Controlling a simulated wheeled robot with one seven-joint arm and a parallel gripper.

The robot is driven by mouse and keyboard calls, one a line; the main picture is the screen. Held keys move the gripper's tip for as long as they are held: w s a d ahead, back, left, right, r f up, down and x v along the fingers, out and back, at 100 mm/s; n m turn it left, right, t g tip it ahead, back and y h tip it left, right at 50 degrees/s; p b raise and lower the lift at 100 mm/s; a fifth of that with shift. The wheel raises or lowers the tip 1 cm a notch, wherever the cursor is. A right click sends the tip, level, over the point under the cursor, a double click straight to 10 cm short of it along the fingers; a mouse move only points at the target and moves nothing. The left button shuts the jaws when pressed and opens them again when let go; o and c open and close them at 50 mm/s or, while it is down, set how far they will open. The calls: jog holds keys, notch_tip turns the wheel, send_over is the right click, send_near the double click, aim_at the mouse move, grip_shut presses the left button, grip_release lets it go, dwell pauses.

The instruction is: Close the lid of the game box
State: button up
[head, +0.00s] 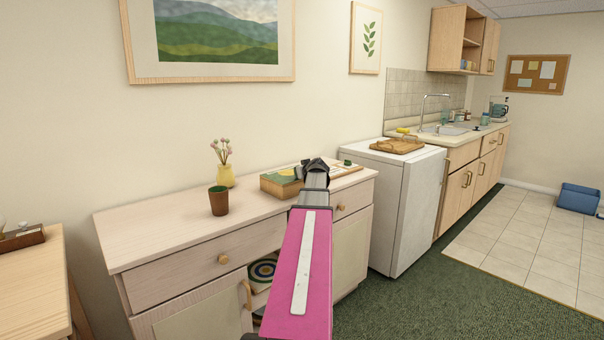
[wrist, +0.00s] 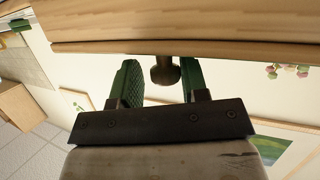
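The game box (head: 281,185) stands on the light wooden sideboard (head: 180,222) in the head view, with yellow and green patches on top. My arm hides part of it, and I cannot tell its lid's angle. My gripper (head: 315,166) is just right of the box's visible part. In the wrist view, which looks upside down, my gripper (wrist: 158,78) is open. Its two green fingers stand on either side of a dark round knob (wrist: 165,72) at the edge of a wooden panel (wrist: 190,30). Gaps show between the fingers and the knob.
A brown cup (head: 219,201) and a yellow flower vase (head: 226,174) stand left of the box. A flat wooden piece (head: 346,171) lies right of my gripper, with a small green item (head: 347,162) behind it. A white appliance (head: 398,205) stands right of the sideboard.

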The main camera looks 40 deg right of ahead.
jog(key=shift+s+a+f, duration=0.15)
jog(key=shift+a+f, duration=0.2)
jog(key=shift+a, duration=0.05)
jog(key=shift+s+a+r, duration=0.1)
jog(key=shift+s, duration=0.15)
jog(key=v, duration=1)
jog(key=shift+d+r, duration=0.35)
